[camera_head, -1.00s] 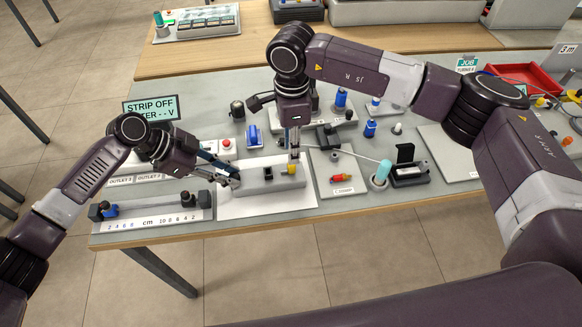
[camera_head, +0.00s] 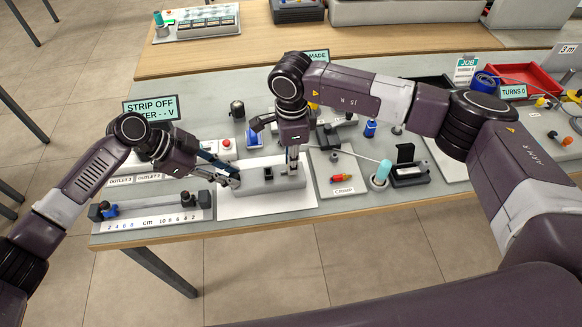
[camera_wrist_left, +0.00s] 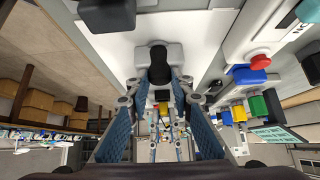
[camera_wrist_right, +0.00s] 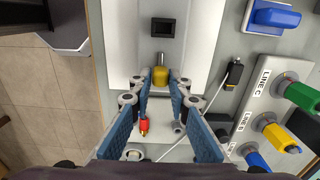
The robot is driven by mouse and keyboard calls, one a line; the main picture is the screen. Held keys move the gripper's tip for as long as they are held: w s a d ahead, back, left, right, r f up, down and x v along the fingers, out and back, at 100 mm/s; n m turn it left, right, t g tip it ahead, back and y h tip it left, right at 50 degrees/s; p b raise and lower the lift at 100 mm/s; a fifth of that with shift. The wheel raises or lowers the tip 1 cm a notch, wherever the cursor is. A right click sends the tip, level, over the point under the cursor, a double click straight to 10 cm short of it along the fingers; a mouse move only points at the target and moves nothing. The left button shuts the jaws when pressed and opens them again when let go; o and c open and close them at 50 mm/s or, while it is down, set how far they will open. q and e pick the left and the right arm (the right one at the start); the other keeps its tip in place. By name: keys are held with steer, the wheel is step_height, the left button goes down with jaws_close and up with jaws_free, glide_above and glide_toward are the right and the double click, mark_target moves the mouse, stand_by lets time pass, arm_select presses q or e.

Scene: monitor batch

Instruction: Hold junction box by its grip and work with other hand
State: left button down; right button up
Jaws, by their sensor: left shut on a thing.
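The junction box (camera_head: 268,187) is a long grey block with a dark socket (camera_wrist_right: 163,27), lying on a white sheet (camera_head: 250,208). My left gripper (camera_head: 236,180) is shut at the box's left end, on its grip; the fingers hide most of the grip. My right gripper (camera_head: 292,165) points straight down over the box's right end. In the right wrist view a yellow piece (camera_wrist_right: 161,76) on the box stands between its fingertips (camera_wrist_right: 161,84). I cannot tell whether the fingers press on it.
A ruler fixture (camera_head: 150,214) lies left of the box. A red button (camera_head: 227,143) and a blue part (camera_head: 254,139) stand behind. A grey board (camera_head: 340,189) with a red-yellow piece (camera_head: 341,178) lies close right, then a black stand (camera_head: 407,172). The table's front edge is near.

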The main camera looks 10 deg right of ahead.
steer(key=shift+s+f, duration=0.1)
jaws_close()
steer(key=shift+d, duration=1.35)
steer(key=o, duration=0.8)
jaws_free()
steer(key=shift+c, duration=0.2)
step_height(320, 180, up, 12)
steer(key=shift+s, duration=0.25)
